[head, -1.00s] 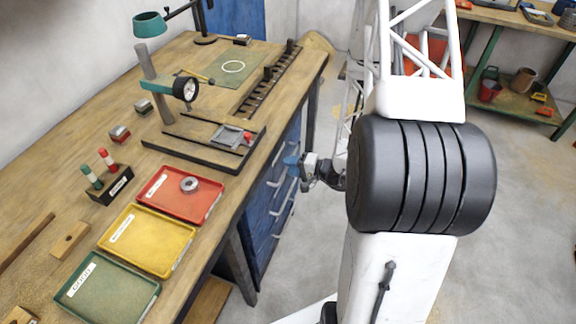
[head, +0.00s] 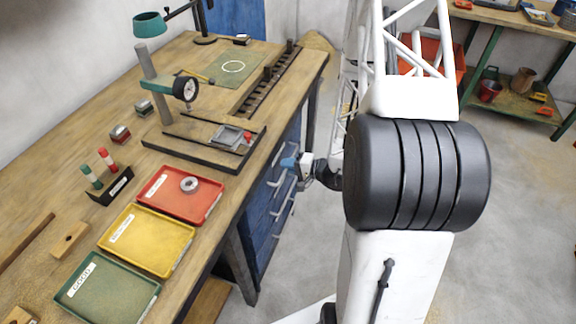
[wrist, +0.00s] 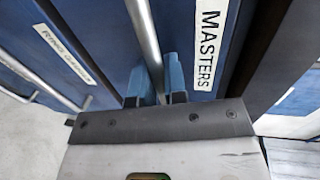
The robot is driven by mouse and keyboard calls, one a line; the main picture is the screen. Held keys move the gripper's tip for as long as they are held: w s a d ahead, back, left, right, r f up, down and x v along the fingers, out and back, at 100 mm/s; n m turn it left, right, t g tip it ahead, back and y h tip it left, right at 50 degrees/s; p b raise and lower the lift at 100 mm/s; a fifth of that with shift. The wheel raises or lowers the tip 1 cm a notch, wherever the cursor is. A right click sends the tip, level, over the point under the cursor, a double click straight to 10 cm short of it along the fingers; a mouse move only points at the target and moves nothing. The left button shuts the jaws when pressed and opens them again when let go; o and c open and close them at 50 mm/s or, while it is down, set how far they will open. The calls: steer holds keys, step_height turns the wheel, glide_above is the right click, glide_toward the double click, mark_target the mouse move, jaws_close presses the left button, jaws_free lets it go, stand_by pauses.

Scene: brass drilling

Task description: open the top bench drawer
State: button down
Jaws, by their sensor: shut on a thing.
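The top bench drawer (wrist: 183,30) has a blue front with a white MASTERS label in the wrist view. Its metal bar handle (wrist: 146,38) runs between my blue fingertips. My gripper (wrist: 160,80) is shut on this handle.
A lower drawer (wrist: 25,45) with its own label and handle (wrist: 40,85) lies beside it in the wrist view. The wooden bench (head: 85,130) carries trays and a dial gauge stand. Grey floor (head: 310,240) in front of the drawers is clear.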

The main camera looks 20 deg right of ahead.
steer(key=shift+d, duration=0.1)
steer(key=f+v, duration=0.3)
steer(key=v, duration=1.1)
steer(key=s+d+f+v, duration=0.1)
steer(key=f+v, duration=0.2)
steer(key=v, duration=1.2)
steer(key=c, duration=1.2)
jaws_free()
steer(key=shift+s, duration=0.1)
steer(key=v, duration=0.7)
steer(key=shift+s+d, duration=0.15)
steer(key=shift+d, duration=0.05)
